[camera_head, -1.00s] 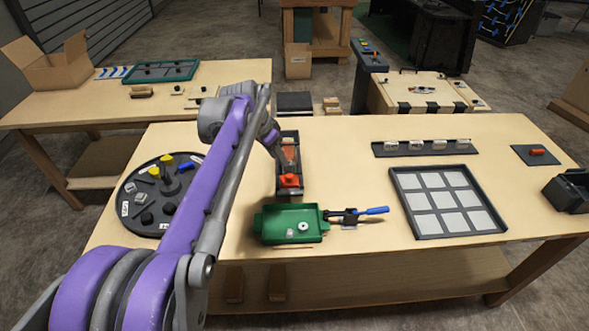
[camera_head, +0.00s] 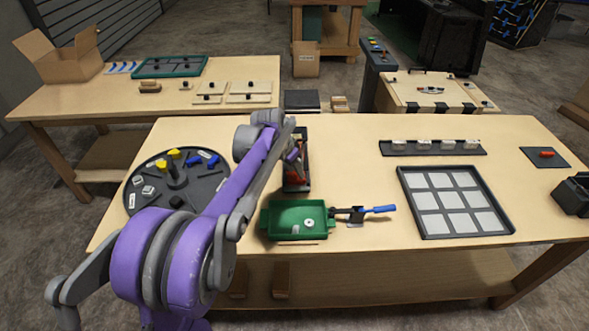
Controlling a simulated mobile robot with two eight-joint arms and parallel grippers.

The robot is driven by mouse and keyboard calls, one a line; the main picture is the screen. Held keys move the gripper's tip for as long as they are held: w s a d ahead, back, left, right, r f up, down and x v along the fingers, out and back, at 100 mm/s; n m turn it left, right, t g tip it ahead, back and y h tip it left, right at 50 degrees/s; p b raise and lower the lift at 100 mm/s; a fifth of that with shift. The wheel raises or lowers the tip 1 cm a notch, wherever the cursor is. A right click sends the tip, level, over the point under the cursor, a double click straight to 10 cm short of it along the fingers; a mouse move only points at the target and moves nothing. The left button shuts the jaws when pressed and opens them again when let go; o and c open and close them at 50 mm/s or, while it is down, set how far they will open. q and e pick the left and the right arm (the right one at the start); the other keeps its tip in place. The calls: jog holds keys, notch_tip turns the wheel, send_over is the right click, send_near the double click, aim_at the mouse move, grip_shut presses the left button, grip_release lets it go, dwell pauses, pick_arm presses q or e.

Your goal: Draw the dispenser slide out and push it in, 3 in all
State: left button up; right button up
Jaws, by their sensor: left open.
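The dispenser (camera_head: 304,182) is a dark, narrow unit standing at the back left part of the table, behind the green tray. Its red-orange slide (camera_head: 296,173) shows only partly, because my left arm covers much of it. My left gripper (camera_head: 294,157) is over the dispenser, seen small and partly hidden by its own arm. It is open, and I cannot tell whether it touches the slide. My right gripper is not in view.
A green tray (camera_head: 284,230) holding a small pale round piece lies in front of the dispenser. A blue-handled tool (camera_head: 378,209) is beside it. A round dark tray (camera_head: 137,180) with small parts is left, a grid tray (camera_head: 504,228) right.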

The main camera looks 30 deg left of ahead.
pick_arm(q)
grip_shut()
dwell(1.4)
